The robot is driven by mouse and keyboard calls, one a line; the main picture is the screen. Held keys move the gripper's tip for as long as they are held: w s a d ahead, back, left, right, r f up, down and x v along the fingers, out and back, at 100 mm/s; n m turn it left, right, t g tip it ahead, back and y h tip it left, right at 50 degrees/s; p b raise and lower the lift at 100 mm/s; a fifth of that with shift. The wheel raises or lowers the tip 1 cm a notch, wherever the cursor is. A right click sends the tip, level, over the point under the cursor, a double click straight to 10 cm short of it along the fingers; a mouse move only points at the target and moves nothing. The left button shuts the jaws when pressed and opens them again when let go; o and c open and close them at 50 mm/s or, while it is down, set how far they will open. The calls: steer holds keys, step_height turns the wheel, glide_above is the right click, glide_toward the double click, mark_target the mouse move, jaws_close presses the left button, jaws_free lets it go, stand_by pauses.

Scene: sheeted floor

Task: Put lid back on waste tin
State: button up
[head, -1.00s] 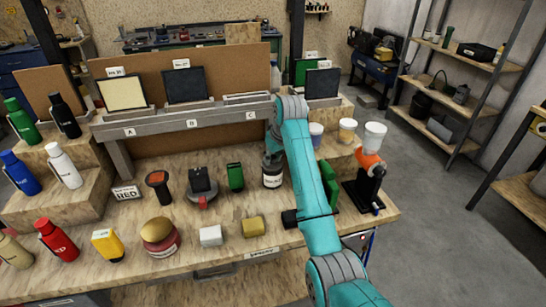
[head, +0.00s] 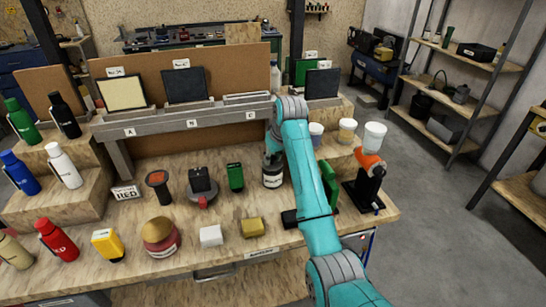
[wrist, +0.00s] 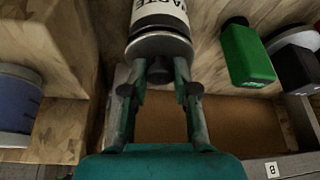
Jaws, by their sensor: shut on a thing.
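The waste tin (head: 272,180) is a dark tin with a white label, standing on the bench right of the green bottle-like item. In the wrist view its label (wrist: 160,20) shows part of the word "WASTE". The round grey lid (wrist: 158,45) is at the tin's mouth, lined up with it; I cannot tell whether it is fully seated. My gripper (wrist: 160,70) is shut on the dark knob of the lid, one finger on each side. In the head view my gripper (head: 273,150) is above the tin, partly hidden by my arm.
A green container (head: 235,177) stands close left of the tin, with a black item on a round base (head: 201,185) beyond it. An orange and black device (head: 369,180) stands at right.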

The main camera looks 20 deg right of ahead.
steer(key=shift+f, duration=0.1)
stand_by(0.7)
steer(key=o, duration=1.5)
steer(key=shift+r, duration=3.5)
jaws_close()
